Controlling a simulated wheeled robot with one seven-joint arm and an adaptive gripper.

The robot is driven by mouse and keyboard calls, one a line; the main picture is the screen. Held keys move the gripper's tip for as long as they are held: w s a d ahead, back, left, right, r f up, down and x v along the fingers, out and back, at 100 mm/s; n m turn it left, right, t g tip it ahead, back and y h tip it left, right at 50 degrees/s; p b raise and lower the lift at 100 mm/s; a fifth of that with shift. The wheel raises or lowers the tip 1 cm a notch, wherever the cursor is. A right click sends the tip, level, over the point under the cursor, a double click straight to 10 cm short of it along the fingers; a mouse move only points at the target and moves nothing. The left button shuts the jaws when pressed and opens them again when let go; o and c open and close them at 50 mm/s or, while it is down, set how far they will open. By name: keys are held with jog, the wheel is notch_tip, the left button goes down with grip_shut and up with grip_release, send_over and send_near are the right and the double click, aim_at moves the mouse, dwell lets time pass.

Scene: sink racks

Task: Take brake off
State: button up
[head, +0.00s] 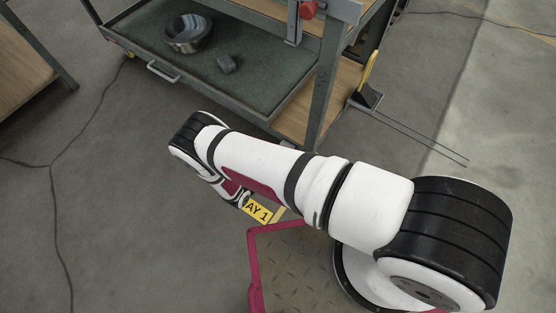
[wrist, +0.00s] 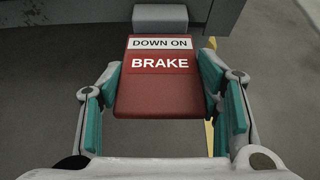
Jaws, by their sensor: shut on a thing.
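The brake lever (wrist: 158,84) is a red paddle with "DOWN ON" on a white strip and "BRAKE" in white letters below it. It fills the middle of the wrist view, with a grey block (wrist: 172,18) at its far end. My gripper (wrist: 160,76) has a teal-padded finger on each side of the paddle and is shut on it. In the head view my arm hides the gripper's fingers, and I cannot make out the brake lever there.
A grey metal cart (head: 325,95) with a green tray (head: 200,85) stands ahead, holding a metal bowl (head: 187,33) and a small dark block (head: 229,64). Cables (head: 52,162) lie on the open floor at left.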

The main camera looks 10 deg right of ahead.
jog(key=shift+w+r, duration=0.1)
jog(key=o, duration=1.7)
jog(key=v, duration=1.2)
